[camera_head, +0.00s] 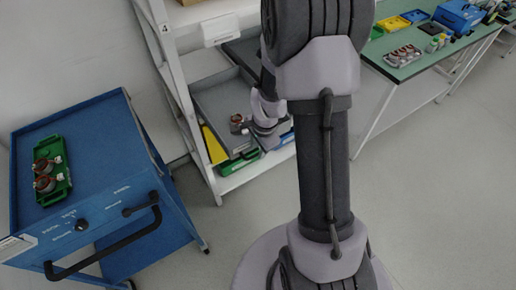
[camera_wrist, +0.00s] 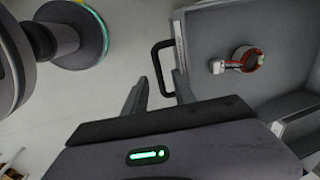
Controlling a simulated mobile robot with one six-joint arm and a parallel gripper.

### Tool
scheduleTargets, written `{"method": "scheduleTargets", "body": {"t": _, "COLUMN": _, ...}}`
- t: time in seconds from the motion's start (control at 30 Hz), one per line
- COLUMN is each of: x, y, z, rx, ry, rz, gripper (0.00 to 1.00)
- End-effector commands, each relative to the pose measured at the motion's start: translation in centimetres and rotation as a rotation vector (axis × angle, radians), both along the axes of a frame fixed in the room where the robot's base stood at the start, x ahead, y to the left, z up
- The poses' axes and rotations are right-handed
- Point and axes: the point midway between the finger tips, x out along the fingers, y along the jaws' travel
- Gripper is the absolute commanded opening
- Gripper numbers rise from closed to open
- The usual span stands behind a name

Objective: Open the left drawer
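A grey drawer (camera_head: 218,103) sits in the white shelf unit in the head view, with a copper-coloured stator inside. In the wrist view the grey drawer (camera_wrist: 215,85) fills the upper right, with a stator (camera_wrist: 247,58) in it. Its black bar handle (camera_wrist: 156,62) is on the drawer's left side in this view. My gripper (camera_wrist: 160,78) is open, with its fingertips on either side of the handle's near end. I cannot tell whether they touch it. In the head view my gripper is small and partly hidden by my arm.
A second grey drawer (camera_head: 243,50) is beside it on the shelf (camera_head: 190,110). A blue cart (camera_head: 100,125) with a green tray (camera_head: 62,185) stands at left. A green table (camera_head: 430,62) with boxes is at upper right. Grey floor is open at lower right.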

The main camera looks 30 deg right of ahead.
Motion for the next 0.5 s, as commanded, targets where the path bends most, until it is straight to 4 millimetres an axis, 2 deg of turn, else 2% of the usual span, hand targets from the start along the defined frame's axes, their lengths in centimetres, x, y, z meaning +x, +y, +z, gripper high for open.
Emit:
{"method": "scheduleTargets", "body": {"t": 0.03, "x": -0.1, "y": 0.0, "z": 1.6, "rx": -0.001, "ry": -0.002, "rz": -0.002, "gripper": 0.32}}
{"method": "scheduleTargets", "body": {"t": 0.3, "x": -1.5, "y": -0.1, "z": 9.6, "rx": -0.002, "ry": -0.004, "rz": -0.001, "gripper": 0.32}}
{"method": "scheduleTargets", "body": {"t": 0.5, "x": -2.5, "y": -0.1, "z": 14.1, "rx": -0.001, "ry": -0.002, "rz": -0.002, "gripper": 0.32}}
